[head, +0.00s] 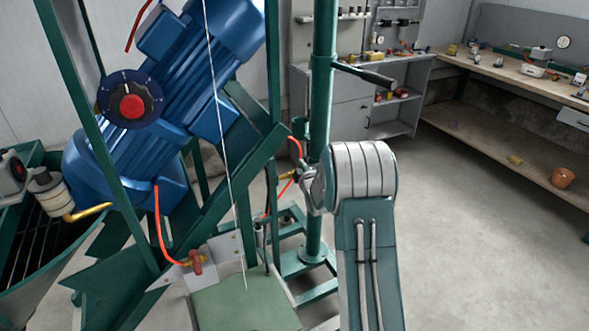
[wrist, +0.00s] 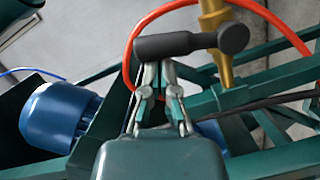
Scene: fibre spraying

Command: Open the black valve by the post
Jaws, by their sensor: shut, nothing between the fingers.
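The black valve handle (wrist: 185,44) lies across the upper middle of the wrist view, on a brass valve body (wrist: 216,50) with an orange hose beside it. My gripper (wrist: 159,68) is shut and empty, its fingertips at the lower edge of the handle's left part. I cannot tell whether they touch it. In the head view, my arm stands in front of the green post (head: 322,110). A brass fitting (head: 287,176) and an orange hose show just left of the post. The black handle is not clear there, and my arm hides part of that area.
A blue motor (head: 190,80) with a red-and-black knob (head: 131,104) is on the green frame at left. A red valve (head: 196,262) sits low on the frame. A black lever (head: 364,75) sticks out from the post. The floor (head: 450,240) at right is clear.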

